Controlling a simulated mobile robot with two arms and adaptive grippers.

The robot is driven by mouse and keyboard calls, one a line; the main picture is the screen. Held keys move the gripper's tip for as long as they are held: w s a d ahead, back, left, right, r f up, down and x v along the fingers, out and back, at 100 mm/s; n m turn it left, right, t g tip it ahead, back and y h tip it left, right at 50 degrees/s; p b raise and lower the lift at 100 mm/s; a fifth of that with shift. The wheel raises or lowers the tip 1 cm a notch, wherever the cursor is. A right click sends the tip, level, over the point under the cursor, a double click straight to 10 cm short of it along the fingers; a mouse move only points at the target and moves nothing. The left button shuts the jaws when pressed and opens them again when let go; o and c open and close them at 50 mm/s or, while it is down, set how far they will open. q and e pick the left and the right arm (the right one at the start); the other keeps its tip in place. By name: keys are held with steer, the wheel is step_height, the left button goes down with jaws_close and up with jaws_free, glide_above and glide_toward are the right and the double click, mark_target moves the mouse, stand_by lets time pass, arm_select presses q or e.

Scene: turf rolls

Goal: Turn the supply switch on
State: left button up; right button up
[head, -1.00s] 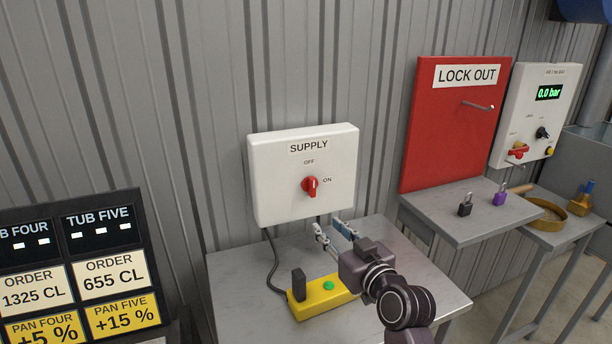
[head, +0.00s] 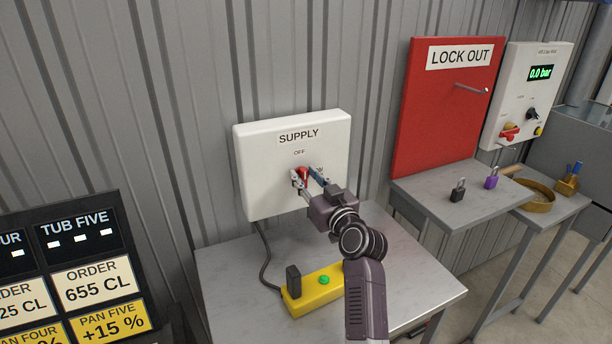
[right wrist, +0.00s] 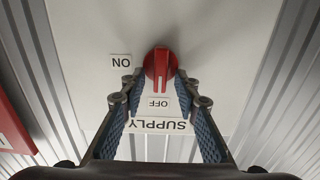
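The white supply box (head: 258,178) is on the wall above a grey table, with a red rotary switch (head: 302,172) on its front. In the right wrist view, upside down, the red switch (right wrist: 160,66) has its pale pointer line toward the OFF label (right wrist: 158,102); the ON label (right wrist: 121,61) is to one side. My right gripper (head: 306,177) is at the box front. Its fingers are open, one on each side of the switch, with a gap showing on both sides in the wrist view. It partly hides the switch and ON label in the head view. My left gripper is not in view.
A red LOCK OUT board (head: 440,115), padlocks and a gauge panel (head: 528,95) are at right. An order board (head: 85,265) is at lower left.

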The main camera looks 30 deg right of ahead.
steer(key=shift+c, duration=0.4)
jaws_close()
steer(key=shift+m, duration=0.3)
steer(key=shift+d+f+m+p, duration=0.25)
steer(key=shift+m+p, duration=1.05)
steer(key=shift+m, duration=1.6)
steer(key=shift+d+f+m+p, duration=0.25)
steer(key=shift+m+p, duration=1.05)
steer(key=shift+m, duration=1.6)
steer(key=shift+d+f+m+p, duration=0.25)
steer(key=shift+m+p, duration=1.05)
steer(key=shift+m, duration=1.6)
steer(key=shift+o, duration=0.4)
jaws_free()
